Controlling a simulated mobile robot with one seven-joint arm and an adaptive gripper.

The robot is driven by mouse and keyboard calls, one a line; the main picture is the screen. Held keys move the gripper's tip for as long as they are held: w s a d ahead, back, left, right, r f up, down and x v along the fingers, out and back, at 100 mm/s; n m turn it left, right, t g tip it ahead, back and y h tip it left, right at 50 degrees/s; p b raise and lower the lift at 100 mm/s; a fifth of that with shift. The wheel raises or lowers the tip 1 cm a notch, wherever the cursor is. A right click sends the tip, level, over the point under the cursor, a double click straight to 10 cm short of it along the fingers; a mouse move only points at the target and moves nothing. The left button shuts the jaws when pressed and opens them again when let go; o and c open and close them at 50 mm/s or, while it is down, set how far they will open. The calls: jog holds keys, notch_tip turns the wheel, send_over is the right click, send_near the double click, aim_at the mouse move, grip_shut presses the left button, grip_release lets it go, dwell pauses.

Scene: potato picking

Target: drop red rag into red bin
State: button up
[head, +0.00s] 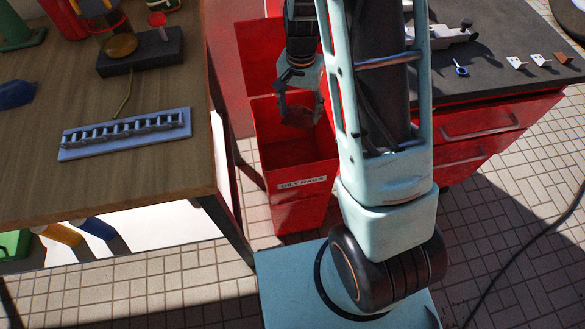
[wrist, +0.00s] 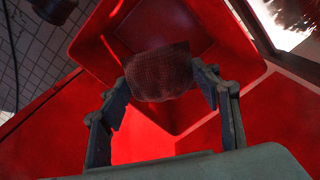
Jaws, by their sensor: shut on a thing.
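My gripper (head: 303,112) points down over the open red bin (head: 290,152), which carries an "OILY RAGS" label on its front. In the wrist view the gripper's two fingers are shut on the red rag (wrist: 160,73), a dark red, textured bundle. Behind the rag, the inside walls of the red bin (wrist: 232,42) show. In the head view the rag is hard to tell apart from the red bin behind the fingers. The bin's floor is mostly hidden.
A wooden table (head: 60,190) with a blue socket rail (head: 125,133) stands to the left of the bin. A red drawer cabinet (head: 490,120) with a dark top stands to the right. The tiled floor (head: 150,285) is open in front.

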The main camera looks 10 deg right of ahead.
jog(key=o, duration=1.2)
jog(key=shift+r, duration=0.15)
notch_tip(320, 180, up, 12)
jog(key=shift+f, duration=0.1)
